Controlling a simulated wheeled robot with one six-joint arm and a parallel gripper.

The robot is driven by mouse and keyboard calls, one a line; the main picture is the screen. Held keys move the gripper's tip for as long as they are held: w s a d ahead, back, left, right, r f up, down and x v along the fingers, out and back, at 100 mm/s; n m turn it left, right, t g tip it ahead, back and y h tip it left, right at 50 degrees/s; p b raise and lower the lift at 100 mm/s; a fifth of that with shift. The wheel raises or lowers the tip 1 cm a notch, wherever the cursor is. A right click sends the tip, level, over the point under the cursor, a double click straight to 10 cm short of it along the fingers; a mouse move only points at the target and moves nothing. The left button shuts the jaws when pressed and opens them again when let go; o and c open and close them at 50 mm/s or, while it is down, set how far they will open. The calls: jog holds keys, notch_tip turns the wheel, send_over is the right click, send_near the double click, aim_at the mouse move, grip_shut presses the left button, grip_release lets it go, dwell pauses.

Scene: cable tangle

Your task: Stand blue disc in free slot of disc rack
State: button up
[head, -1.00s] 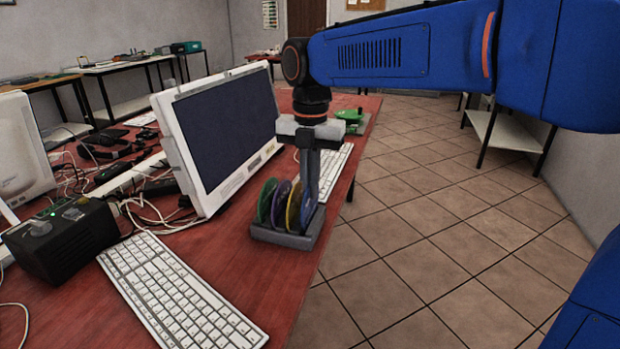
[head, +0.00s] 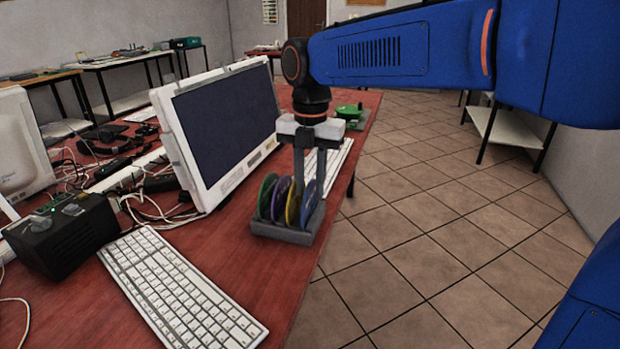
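The disc rack (head: 283,236) is a grey tray near the table's right edge. The blue disc (head: 309,207) stands upright in it at the right end, beside a yellow disc (head: 293,207), a purple disc (head: 280,197) and a green disc (head: 266,196). My gripper (head: 310,182) points down over the right end of the rack. Its two fingers are spread apart, with the upper part of the blue disc between or just below them. The slot bottoms are hidden by the rack wall.
A monitor (head: 225,130) stands close behind and left of the rack. A white keyboard (head: 180,290) lies in front left, another (head: 330,163) behind the gripper. A black box (head: 62,238) and loose cables are at left. The table ends just right of the rack.

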notch_tip(320, 180, up, 17)
jog(key=shift+w+r, duration=0.15)
jog(key=shift+w, duration=0.05)
dwell(0.4)
jog(key=shift+d, duration=0.1)
jog(key=s+d+f+m+t, duration=0.1)
jog(key=s+d+f+m, duration=0.3)
jog(key=d+f+m, duration=0.35)
jog(key=s+d+f+m+t, duration=0.1)
jog(key=s+d+f+m, duration=0.35)
jog(key=d+m, duration=0.5)
jog(key=s+d+f+m+t, duration=0.1)
jog(key=s+d+f+m, duration=0.4)
jog(key=s+f+m, duration=0.1)
jog(key=s+d+f+m+t, duration=0.2)
jog(key=s+d+f+m, duration=0.3)
jog(key=f+m, duration=0.4)
jog(key=shift+s+f, duration=0.75)
jog(key=shift+f, duration=0.2)
jog(key=shift+s, duration=0.1)
